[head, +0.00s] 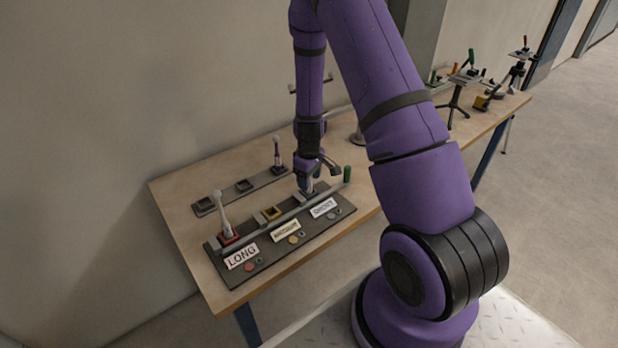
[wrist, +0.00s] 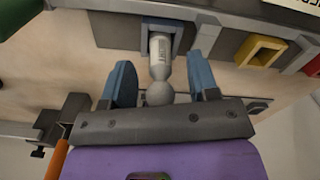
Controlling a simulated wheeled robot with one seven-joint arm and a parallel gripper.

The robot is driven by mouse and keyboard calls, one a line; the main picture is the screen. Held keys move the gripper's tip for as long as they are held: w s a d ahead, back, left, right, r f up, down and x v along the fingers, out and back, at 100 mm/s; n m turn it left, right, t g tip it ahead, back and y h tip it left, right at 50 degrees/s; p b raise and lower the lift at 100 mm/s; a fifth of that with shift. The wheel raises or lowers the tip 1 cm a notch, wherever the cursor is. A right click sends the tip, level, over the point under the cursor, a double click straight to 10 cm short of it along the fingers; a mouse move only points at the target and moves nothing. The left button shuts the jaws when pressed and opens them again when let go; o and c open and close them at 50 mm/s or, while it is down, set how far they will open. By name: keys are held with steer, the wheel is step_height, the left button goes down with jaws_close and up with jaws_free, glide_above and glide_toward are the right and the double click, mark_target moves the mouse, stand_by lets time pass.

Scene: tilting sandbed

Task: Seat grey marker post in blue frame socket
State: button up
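In the wrist view the grey marker post (wrist: 159,60) has its far end inside the blue frame socket (wrist: 177,28), and its rounded knob points toward my gripper (wrist: 163,66). The two blue fingers stand on either side of the post with a gap on each side, so the gripper is open and not touching it. How deep the post sits is hidden. In the head view my gripper (head: 307,187) is low over the right end of the dark rack (head: 290,246), near the "SHORT" label, and hides most of the blue socket and the post.
A pale post (head: 223,212) stands in the red socket (head: 230,238) by the "LONG" label. The yellow socket (head: 271,213) looks empty. A bar with a green handle (head: 347,174) runs along the rack. A rear strip (head: 242,187) holds a dark reddish post (head: 277,152).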

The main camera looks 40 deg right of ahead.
steer(key=shift+r, duration=5.65)
steer(key=s+a+r+m+t, duration=0.1)
steer(key=s+a+r, duration=0.2)
steer(key=r, duration=0.4)
steer(key=s+a+r+t, duration=0.1)
steer(key=s+a+r, duration=0.1)
steer(key=r, duration=0.4)
steer(key=s+a+r+m+t, duration=0.1)
steer(key=s+a+r, duration=0.2)
steer(key=r, duration=0.4)
steer(key=s+a+r+m+t, duration=0.1)
steer(key=s+a+r, duration=0.1)
steer(key=s+r, duration=0.3)
steer(key=s+a+r+m+t, duration=0.1)
steer(key=s+a+r, duration=0.2)
steer(key=s, duration=1)
step_height(320, 180, up, 3)
steer(key=shift+s+f, duration=0.1)
steer(key=shift+s, duration=0.1)
